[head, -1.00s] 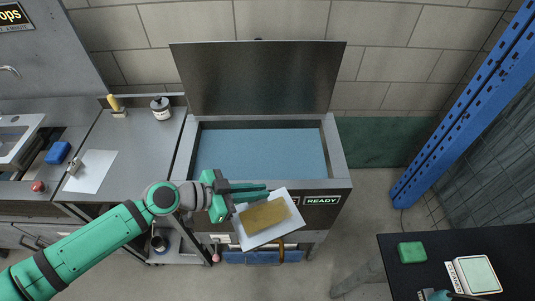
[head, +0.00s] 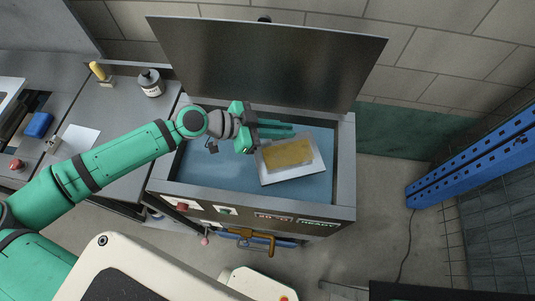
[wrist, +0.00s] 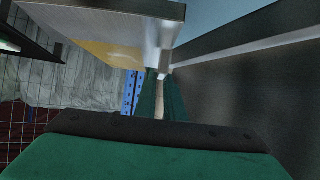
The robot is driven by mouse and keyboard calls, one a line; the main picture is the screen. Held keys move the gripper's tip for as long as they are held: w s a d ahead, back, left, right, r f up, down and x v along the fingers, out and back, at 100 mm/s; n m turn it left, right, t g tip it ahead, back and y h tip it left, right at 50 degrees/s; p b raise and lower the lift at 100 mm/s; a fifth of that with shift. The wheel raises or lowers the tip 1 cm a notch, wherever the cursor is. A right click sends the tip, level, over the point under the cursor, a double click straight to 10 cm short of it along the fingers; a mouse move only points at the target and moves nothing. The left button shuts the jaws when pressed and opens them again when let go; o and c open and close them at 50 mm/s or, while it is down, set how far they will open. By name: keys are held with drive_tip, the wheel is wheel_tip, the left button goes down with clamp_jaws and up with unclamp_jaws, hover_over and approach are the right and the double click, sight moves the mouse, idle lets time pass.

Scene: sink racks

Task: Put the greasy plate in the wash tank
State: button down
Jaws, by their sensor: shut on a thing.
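The greasy plate (head: 292,174) is a pale rectangular plate with a brown-yellow greasy patch on its face. In the head view it is over the wash tank's blue interior (head: 215,178), inside the rim outline; its exact height above the liquid is hard to tell. My gripper (head: 280,132) is shut on the plate's far left edge. In the wrist view the plate (wrist: 110,32) sticks out past the green fingers. The wash tank (head: 343,160) is a steel box with its lid (head: 262,60) raised at the back.
A steel counter (head: 115,115) to the left holds a dark jar (head: 151,83), a yellow-handled tool (head: 99,72) and a white sheet (head: 78,139). A blue post (head: 470,158) stands at the right.

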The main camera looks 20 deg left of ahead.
wheel_tip(320, 180, down, 18)
drive_tip(key=shift+r, duration=0.2)
idle(0.4)
drive_tip(key=shift+f, duration=0.4)
drive_tip(key=c, duration=1.8)
unclamp_jaws()
drive_tip(key=shift+c, duration=0.2)
drive_tip(key=shift+r, duration=0.35)
drive_tip(key=v, duration=1.1)
drive_tip(key=shift+s+a+r, duration=0.2)
drive_tip(key=shift+a+r, duration=0.05)
drive_tip(key=shift+s+a, duration=0.1)
drive_tip(key=shift+a, duration=0.1)
drive_tip(key=shift+d, duration=0.15)
